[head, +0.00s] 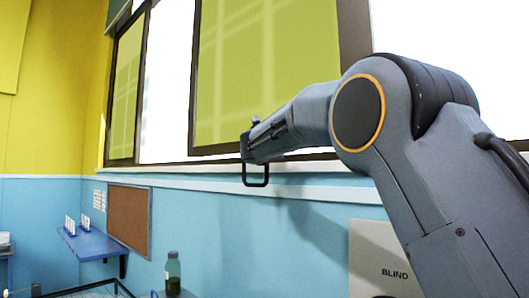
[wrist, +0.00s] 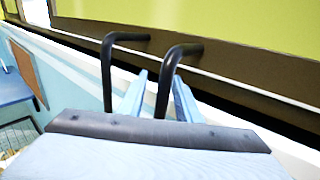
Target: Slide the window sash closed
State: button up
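The window sash (head: 232,70), a yellow-green pane in a dark brown frame, stands in the middle of the window in the head view. A gap shows between the left finger and that bar, so the fingers look open. The handle's lower part is hidden by my gripper.
A pale sill (head: 200,176) runs along the blue wall below the window. A cork board (head: 129,218), a blue shelf (head: 92,243), a green bottle (head: 173,272) and a panel marked BLIND (head: 370,250) are lower down. Another yellow-green pane (head: 124,90) stands at the left.

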jog(key=shift+w+d+f, duration=0.3)
jog(key=shift+w+d, duration=0.05)
jog(key=shift+w, duration=0.2)
jog(key=shift+s+a+r, duration=0.1)
jog(key=shift+s, duration=0.1)
jog(key=shift+c, duration=0.5)
jog(key=shift+w, duration=0.1)
grip_shut()
jog(key=shift+a+r, duration=0.1)
